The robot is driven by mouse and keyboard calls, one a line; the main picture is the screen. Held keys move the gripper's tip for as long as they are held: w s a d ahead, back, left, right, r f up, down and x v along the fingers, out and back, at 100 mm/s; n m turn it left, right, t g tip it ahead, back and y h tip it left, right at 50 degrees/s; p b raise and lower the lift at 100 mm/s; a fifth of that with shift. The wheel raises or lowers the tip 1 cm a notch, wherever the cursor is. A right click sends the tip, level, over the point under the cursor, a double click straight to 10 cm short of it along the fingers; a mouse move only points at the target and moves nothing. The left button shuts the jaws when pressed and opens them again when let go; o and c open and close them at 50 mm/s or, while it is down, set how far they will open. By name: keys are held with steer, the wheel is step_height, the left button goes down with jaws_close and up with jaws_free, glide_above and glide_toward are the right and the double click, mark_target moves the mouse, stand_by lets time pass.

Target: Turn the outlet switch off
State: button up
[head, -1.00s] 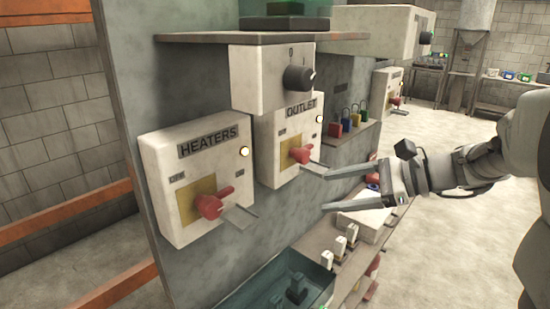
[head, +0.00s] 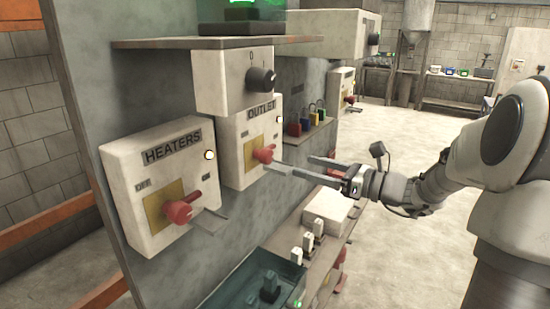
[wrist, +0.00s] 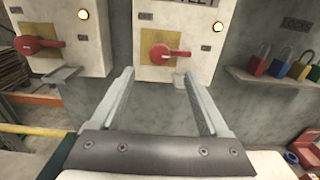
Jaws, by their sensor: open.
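The outlet switch is a red rotary handle (head: 263,154) on a yellow plate, on the front of the white OUTLET box (head: 236,168). In the wrist view the outlet handle (wrist: 162,51) points right, towards the ON side, with a padlock-style tab below it. My gripper (head: 292,163) is open and empty, just in front of the box. In the wrist view my gripper's two fingertips (wrist: 156,74) lie either side of the handle's lower area, left and right. In the head view the near finger overlaps the tab, and contact cannot be told.
The HEATERS box (head: 142,182) with a similar red handle (head: 180,210) is on the left. Coloured padlocks (wrist: 280,64) stand on a shelf to the right. A tray (head: 250,284) and bench lie below.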

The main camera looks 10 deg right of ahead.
mark_target(271, 157)
steer(key=x, duration=0.9)
steer(key=shift+w+a, duration=0.25)
steer(key=shift+a, duration=0.05)
steer(key=shift+f, duration=0.1)
jaws_close()
